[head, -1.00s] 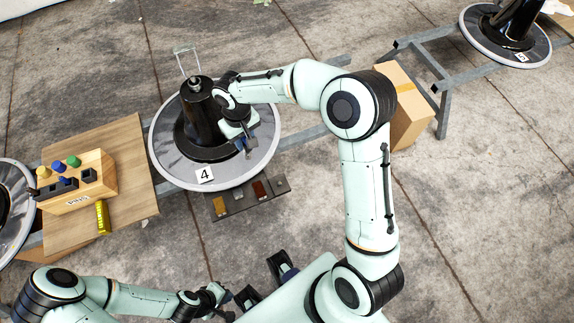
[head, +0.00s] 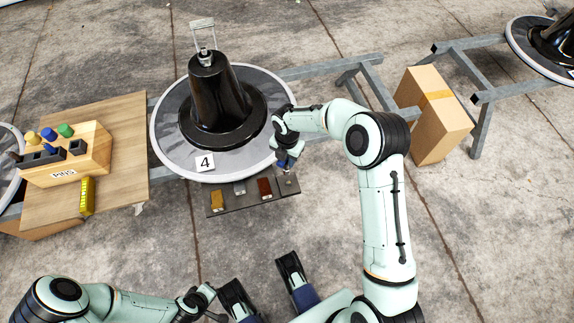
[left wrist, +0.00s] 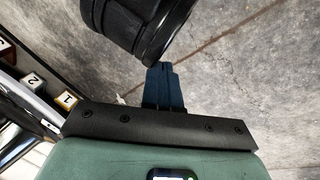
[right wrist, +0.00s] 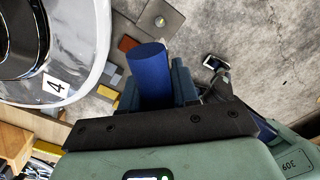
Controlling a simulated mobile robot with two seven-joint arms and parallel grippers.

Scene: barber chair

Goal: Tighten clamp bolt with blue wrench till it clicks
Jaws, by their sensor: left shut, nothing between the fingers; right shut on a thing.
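My right gripper (head: 288,166) is shut on the blue wrench, whose thick blue handle (right wrist: 152,72) stands between the fingers in the right wrist view. The wrench is over the right end of the dark tool strip; its working end is hidden, and I cannot tell if it touches the strip. The black chair column (head: 222,105) stands on a round grey base plate marked 4, with a metal clamp piece (head: 205,57) and a thin upright frame on top. The clamp bolt is too small to make out. My left gripper (left wrist: 163,85) is shut and empty, low at the front left.
The dark tool strip (head: 228,208) carries orange, grey and red-brown pads. A wooden board (head: 118,170) at left holds the PINS block (head: 70,165) with coloured pins, and a yellow item (head: 87,196). A cardboard box (head: 433,115) stands by the grey rail at right.

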